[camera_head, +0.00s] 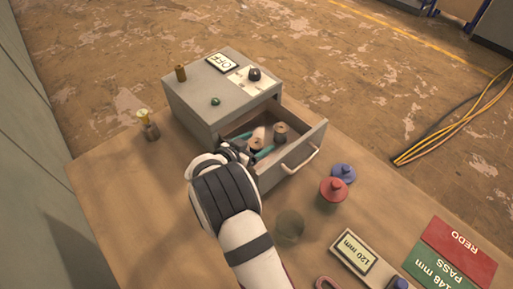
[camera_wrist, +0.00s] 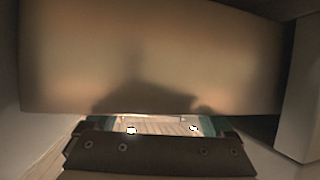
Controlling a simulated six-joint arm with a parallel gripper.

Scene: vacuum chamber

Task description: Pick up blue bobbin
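My gripper (camera_head: 252,145) reaches into the open drawer (camera_head: 312,140) of a grey box. Its teal fingers are apart, one on each side of a brown-grey bobbin (camera_head: 257,145); I cannot tell whether they touch it. A second grey bobbin (camera_head: 280,130) stands to the right in the drawer, and a pale piece (camera_head: 259,132) lies between. None of these looks blue. A blue flanged piece (camera_head: 342,173) stands on the table right of the drawer, outside my gripper. In the wrist view, a large blurred tan surface (camera_wrist: 150,60) fills most of the picture above the fingers (camera_wrist: 160,126).
A red flanged piece (camera_head: 333,190) stands beside the blue one. The grey box (camera_head: 200,95) carries a sign, a dark knob and small parts. A small bottle (camera_head: 149,127) stands left. A 120 mm gauge (camera_head: 360,260) and red and green pads (camera_head: 458,245) lie front right.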

